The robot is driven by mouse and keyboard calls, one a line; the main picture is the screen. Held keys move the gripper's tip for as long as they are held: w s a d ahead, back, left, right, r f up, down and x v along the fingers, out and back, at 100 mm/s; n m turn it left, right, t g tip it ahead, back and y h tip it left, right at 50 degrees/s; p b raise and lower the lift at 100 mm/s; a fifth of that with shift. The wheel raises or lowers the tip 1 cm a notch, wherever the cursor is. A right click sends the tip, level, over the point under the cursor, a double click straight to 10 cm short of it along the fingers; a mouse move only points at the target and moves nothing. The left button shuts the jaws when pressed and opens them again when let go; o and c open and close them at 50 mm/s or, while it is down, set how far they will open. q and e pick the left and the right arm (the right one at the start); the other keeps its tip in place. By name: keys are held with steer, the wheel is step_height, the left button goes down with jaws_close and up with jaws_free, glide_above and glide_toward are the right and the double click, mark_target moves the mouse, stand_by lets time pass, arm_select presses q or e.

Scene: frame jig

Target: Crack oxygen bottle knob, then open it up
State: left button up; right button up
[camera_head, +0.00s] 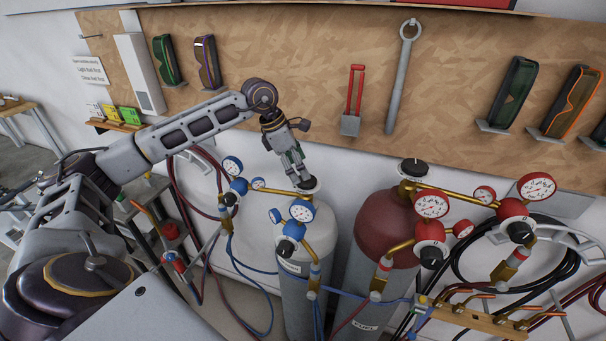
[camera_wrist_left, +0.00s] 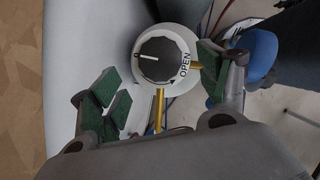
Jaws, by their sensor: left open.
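The oxygen bottle (camera_head: 296,268) is a pale grey cylinder with blue gauges (camera_head: 302,210), standing below the pegboard. Its dark knob (camera_head: 306,185) is on top and is partly hidden by my left gripper (camera_head: 297,174). In the left wrist view the knob (camera_wrist_left: 162,58) is a dark round dial on a white collar, with a white mark towards the left. OPEN and a curved arrow are printed on the collar's right side. My left gripper (camera_wrist_left: 160,88) is open, with green-padded fingers on either side and the knob between and slightly beyond them. My right gripper is not in view.
A red-topped bottle (camera_head: 385,228) with red gauges (camera_head: 432,205) stands close on the right, with its own dark knob (camera_head: 413,167). Blue and red hoses (camera_head: 262,300) hang around the bottles. Goggles (camera_head: 512,92) and a wrench (camera_head: 401,75) hang on the pegboard (camera_head: 300,60) behind.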

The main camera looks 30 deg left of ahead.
mark_target(306, 183)
arm_select(q)
steer(key=shift+p+x, duration=0.45)
steer(key=shift+x, duration=1.7)
steer(key=c, duration=1)
steer(key=n+y+b, duration=0.1)
steer(key=n+b, duration=0.1)
steer(key=b, duration=0.1)
steer(key=shift+f+n+t, duration=0.1)
steer(key=shift+n+t, duration=0.2)
steer(key=shift+t, duration=0.1)
steer(key=shift+s+d+n+y+b, duration=0.15)
steer(key=shift+n+y+b, duration=0.35)
steer(key=shift+n+b, duration=0.95)
steer(key=shift+t, duration=0.3)
steer(key=shift+n, duration=0.25)
